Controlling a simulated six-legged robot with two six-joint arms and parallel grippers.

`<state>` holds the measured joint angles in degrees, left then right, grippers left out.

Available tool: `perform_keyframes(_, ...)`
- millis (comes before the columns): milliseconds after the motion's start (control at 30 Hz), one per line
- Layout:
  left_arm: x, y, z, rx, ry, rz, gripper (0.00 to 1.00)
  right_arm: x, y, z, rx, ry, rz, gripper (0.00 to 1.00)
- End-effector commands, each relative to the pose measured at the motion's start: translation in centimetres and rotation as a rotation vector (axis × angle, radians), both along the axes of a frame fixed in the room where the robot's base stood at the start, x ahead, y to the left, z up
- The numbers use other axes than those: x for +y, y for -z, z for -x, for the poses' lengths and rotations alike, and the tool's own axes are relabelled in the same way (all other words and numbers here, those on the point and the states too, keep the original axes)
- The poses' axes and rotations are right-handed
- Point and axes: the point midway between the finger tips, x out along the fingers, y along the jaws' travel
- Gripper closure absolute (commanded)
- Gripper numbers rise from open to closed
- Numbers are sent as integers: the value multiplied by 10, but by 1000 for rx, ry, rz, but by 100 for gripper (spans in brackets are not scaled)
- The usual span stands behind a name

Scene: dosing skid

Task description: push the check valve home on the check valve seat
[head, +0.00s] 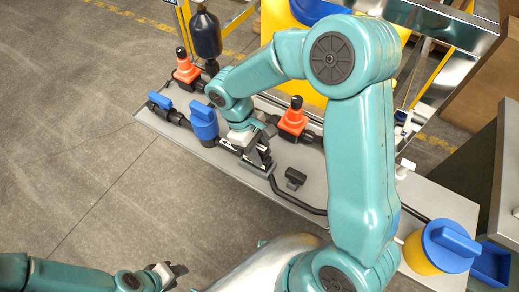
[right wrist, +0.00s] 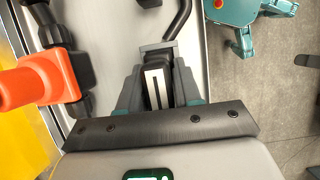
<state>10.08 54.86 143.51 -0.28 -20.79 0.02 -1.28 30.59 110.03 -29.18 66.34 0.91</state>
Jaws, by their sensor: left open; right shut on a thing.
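My right gripper (head: 258,164) points down over the skid plate, and its jaws are shut on the check valve. In the right wrist view the check valve (right wrist: 154,88) is a dark block with a pale stripe, between the two jaws of the right gripper (right wrist: 158,82). It sits in line with the end of a black pipe (right wrist: 179,20). The check valve seat is hidden beneath the valve and jaws; I cannot tell how deep the valve sits. My left gripper (head: 172,273) is open and empty, low at the left, away from the skid.
A dark block (head: 295,178) stands on the plate right of the right gripper. An orange valve (head: 293,118) stands behind it, and a blue-handled valve (head: 204,122) stands to its left. A yellow container with a blue lid (head: 440,248) is at the front right.

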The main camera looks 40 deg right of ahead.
Motion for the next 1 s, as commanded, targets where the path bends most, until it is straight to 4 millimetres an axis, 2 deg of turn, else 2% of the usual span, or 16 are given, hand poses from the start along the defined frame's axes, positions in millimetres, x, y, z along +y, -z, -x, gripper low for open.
perform_keyframes(1000, 0, 20, 0, 0, 0, 0, 57, 0, 27, -1, -3, 0, -1, 100)
